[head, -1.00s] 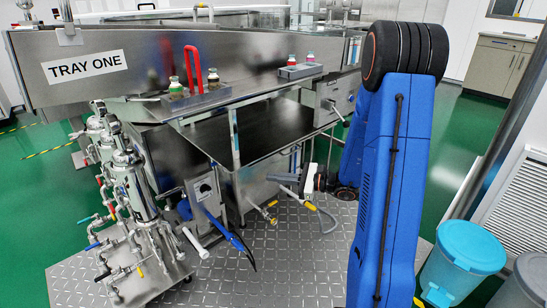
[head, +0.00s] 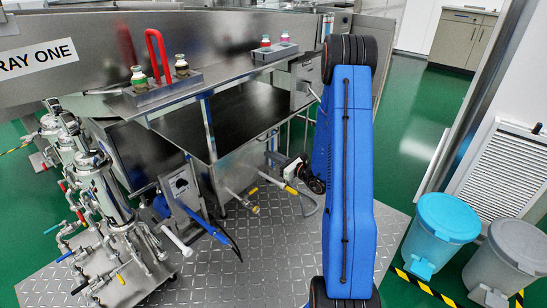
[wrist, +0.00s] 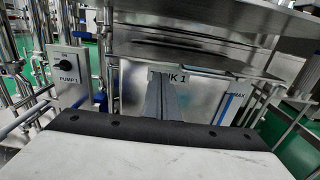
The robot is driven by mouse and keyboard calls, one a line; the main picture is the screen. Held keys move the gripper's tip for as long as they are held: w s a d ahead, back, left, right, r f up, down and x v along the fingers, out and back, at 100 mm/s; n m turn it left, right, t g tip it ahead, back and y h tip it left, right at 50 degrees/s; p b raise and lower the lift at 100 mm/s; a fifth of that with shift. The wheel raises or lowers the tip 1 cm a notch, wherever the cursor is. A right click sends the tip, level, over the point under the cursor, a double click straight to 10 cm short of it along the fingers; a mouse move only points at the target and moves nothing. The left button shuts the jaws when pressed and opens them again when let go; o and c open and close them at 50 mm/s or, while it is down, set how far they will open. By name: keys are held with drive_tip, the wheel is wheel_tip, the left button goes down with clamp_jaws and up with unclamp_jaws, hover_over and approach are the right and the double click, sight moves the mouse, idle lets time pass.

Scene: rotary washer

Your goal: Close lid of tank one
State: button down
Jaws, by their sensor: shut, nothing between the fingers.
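Tank one (wrist: 212,98) is a steel tank in the wrist view, labelled "TANK 1", with a blue "MAX" mark at its right. My gripper (wrist: 168,76) points at its front, and the grey fingers are shut and empty and cover part of the label. I cannot tell whether they touch the tank. In the head view my gripper (head: 273,157) is low beside the steel tank body, left of my blue arm. A dark flat panel (head: 190,128) lies above the tank under the tray; I cannot tell for sure whether it is the lid.
The tray marked "TRAY ONE" (head: 95,75) overhangs the tank, with a shelf of small bottles (head: 160,90). Pipes and filter housings (head: 100,190) stand left. A pump switch box (wrist: 70,75) is left of the tank. Bins (head: 445,235) stand right; metal floor plate is open in front.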

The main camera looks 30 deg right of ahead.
drive_tip(key=x, duration=1)
